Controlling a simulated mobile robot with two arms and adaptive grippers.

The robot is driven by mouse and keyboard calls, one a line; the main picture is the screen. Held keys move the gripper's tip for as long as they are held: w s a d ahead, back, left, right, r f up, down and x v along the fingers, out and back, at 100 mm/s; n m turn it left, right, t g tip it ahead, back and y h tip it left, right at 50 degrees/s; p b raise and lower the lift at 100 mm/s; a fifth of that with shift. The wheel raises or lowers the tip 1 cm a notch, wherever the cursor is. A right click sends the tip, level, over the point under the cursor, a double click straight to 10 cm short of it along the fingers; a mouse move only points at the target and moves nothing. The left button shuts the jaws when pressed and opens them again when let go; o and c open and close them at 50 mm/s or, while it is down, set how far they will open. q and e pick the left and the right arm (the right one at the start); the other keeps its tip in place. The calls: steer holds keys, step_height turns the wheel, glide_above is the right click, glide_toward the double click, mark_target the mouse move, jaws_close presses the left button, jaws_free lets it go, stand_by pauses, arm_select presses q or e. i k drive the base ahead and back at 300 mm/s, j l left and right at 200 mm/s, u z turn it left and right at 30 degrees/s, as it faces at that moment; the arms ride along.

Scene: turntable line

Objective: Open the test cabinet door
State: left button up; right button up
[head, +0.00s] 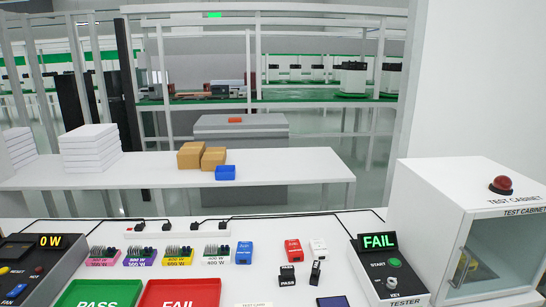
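The test cabinet (425,195) is a white box at the right end of the bench, cut off by the picture's right edge. Its front carries a "TEST CABINET" label. The cabinet door (507,250) is a clear pane in a white frame and looks shut. A small pale handle (459,266) shows near the door's left edge. Something yellow (467,268) is visible behind the pane, too unclear to name. A red dome light (501,185) sits on top of the cabinet. Neither of my grippers is in view.
The tester (390,270) with its "FAIL" display stands just left of the cabinet. Green PASS (97,293) and red FAIL (178,292) trays lie at the front. Several small coloured parts stand mid-bench. A white table (270,165) with boxes is behind.

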mark_target(441, 301)
steer(key=z, duration=1.45)
